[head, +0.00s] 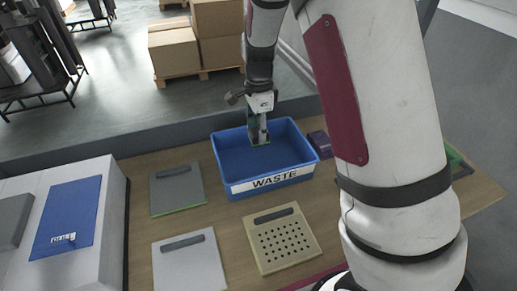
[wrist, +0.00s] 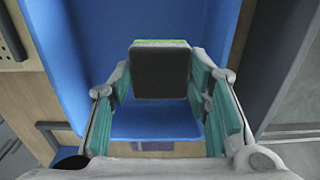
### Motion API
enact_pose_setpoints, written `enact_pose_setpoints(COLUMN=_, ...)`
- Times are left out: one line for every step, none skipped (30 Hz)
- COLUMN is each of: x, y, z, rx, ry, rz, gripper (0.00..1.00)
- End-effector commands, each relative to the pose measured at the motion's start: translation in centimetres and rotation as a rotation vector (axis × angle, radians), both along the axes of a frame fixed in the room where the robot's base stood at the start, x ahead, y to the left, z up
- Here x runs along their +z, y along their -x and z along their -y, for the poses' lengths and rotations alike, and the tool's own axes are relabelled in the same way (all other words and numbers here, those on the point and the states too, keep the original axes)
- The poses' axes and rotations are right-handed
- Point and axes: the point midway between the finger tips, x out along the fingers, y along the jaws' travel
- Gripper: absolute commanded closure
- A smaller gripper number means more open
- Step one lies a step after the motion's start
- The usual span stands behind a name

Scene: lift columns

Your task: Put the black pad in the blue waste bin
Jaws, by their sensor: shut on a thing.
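The blue waste bin (head: 268,183), labelled WASTE, stands on the wooden table. My gripper (head: 258,131) is over the back part of the bin's opening, pointing down. In the wrist view, the black pad (wrist: 160,74) is between the teal finger pads of my gripper, which is shut on it. The pad is dark with a bright green edge, and that green edge also shows in the head view below the fingers. Blue bin surfaces (wrist: 75,50) surround the pad in the wrist view. Whether the pad is below the rim or touches the bin is unclear.
A grey pad (head: 176,190), a lighter grey pad (head: 188,266) and a perforated beige pad (head: 284,243) lie left of and in front of the bin. A dark purple block (head: 320,143) is right of it. A white cabinet (head: 90,235) with a blue panel stands at left.

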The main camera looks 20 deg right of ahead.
Motion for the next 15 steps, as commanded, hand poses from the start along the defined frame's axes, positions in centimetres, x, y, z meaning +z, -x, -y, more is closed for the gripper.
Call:
enact_pose_setpoints(x=-1.0, y=0.1, z=0.0, rx=-0.001, ry=0.0, rz=-0.005, gripper=0.81)
enact_pose_setpoints(x=-1.4, y=0.1, z=0.1, rx=-0.001, ry=0.001, rz=-0.003, gripper=0.81)
enact_pose_setpoints(x=-2.0, y=0.1, z=0.1, rx=-0.001, ry=0.001, rz=-0.003, gripper=0.81)
enact_pose_setpoints(x=-2.3, y=0.0, z=0.1, rx=0.0, ry=0.001, rz=-0.002, gripper=0.81)
enact_pose_setpoints(x=-2.6, y=0.0, z=0.0, rx=0.0, ry=0.001, rz=-0.001, gripper=0.81)
enact_pose_setpoints(x=-2.8, y=0.0, z=0.0, rx=0.0, ry=0.0, rz=0.0, gripper=0.81)
enact_pose_setpoints(x=-3.0, y=0.0, z=0.0, rx=0.0, ry=0.0, rz=0.0, gripper=0.81)
enact_pose_setpoints(x=-3.1, y=0.0, z=0.0, rx=0.001, ry=0.0, rz=0.0, gripper=0.81)
enact_pose_setpoints(x=-3.4, y=0.0, z=0.0, rx=0.001, ry=0.0, rz=-0.001, gripper=0.81)
enact_pose_setpoints(x=-3.7, y=0.0, z=0.0, rx=0.0, ry=0.0, rz=-0.001, gripper=0.81)
enact_pose_setpoints(x=-4.0, y=0.0, z=0.0, rx=0.0, ry=0.0, rz=-0.001, gripper=0.81)
enact_pose_setpoints(x=-4.5, y=0.1, z=0.0, rx=0.0, ry=0.0, rz=-0.002, gripper=0.81)
enact_pose_setpoints(x=-4.9, y=0.1, z=0.1, rx=-0.001, ry=0.0, rz=-0.003, gripper=0.81)
enact_pose_setpoints(x=-5.4, y=0.1, z=0.1, rx=-0.001, ry=0.001, rz=-0.003, gripper=0.81)
enact_pose_setpoints(x=-6.0, y=0.1, z=0.1, rx=-0.001, ry=0.001, rz=-0.003, gripper=0.81)
